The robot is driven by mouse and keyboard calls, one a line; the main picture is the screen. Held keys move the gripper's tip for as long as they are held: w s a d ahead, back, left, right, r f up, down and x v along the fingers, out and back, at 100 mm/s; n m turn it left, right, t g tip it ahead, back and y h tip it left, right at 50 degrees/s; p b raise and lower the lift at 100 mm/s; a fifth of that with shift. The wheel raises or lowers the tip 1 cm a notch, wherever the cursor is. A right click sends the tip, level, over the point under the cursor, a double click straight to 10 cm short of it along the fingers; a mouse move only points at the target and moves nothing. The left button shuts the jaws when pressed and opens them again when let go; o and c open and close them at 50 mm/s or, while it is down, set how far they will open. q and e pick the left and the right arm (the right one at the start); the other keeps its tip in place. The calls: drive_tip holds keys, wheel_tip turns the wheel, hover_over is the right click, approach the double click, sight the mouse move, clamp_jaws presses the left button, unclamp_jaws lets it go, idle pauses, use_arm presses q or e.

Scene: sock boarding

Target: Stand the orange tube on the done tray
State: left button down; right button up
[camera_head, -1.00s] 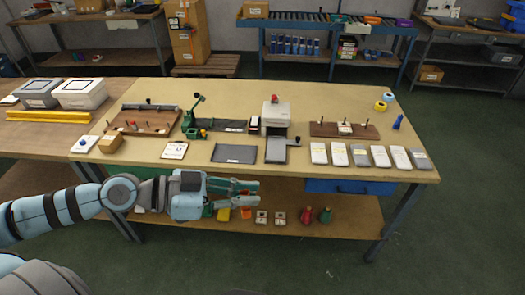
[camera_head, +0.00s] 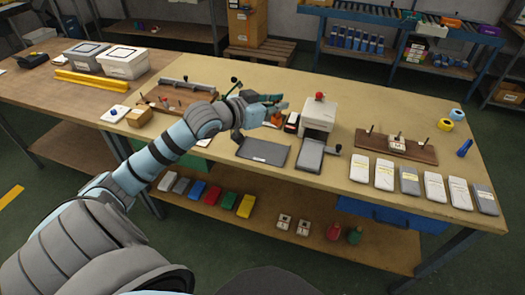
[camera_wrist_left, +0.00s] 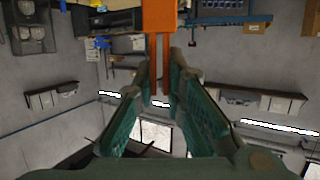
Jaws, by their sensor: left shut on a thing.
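My left gripper (camera_head: 279,104) is above the middle of the table in the head view, its fingers pointing right. It is shut on an orange piece (camera_head: 277,119), taken to be the orange tube. In the left wrist view the orange tube (camera_wrist_left: 159,18) shows as a wide block with a narrower strip between the green fingers (camera_wrist_left: 160,78). A flat dark grey tray (camera_head: 263,151) lies below the gripper near the front edge. I cannot tell whether it is the done tray. My right gripper is not in view.
A white press (camera_head: 320,115) with a red knob stands right of the gripper, with a grey plate (camera_head: 311,156) before it. A wooden pegboard (camera_head: 397,147) and several flat packs (camera_head: 384,175) are further right. My left arm hides part of the left fixture (camera_head: 183,96).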

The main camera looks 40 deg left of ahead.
use_arm(q)
drive_tip(key=w+a+n+y+b, duration=0.1)
drive_tip(key=w+a+n+y, duration=0.3)
drive_tip(key=w+a+y, duration=0.15)
drive_tip(key=n+y+b, duration=0.2)
drive_tip(key=b, duration=0.4)
hover_over(264, 150)
drive_tip(key=shift+g, duration=0.4)
wheel_tip(264, 150, down, 19)
drive_tip(key=shift+r, duration=0.15)
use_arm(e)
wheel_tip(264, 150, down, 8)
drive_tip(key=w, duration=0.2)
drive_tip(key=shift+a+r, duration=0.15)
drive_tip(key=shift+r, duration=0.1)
use_arm(q)
drive_tip(key=c, duration=1.7)
unclamp_jaws()
drive_tip(key=shift+o, duration=0.2)
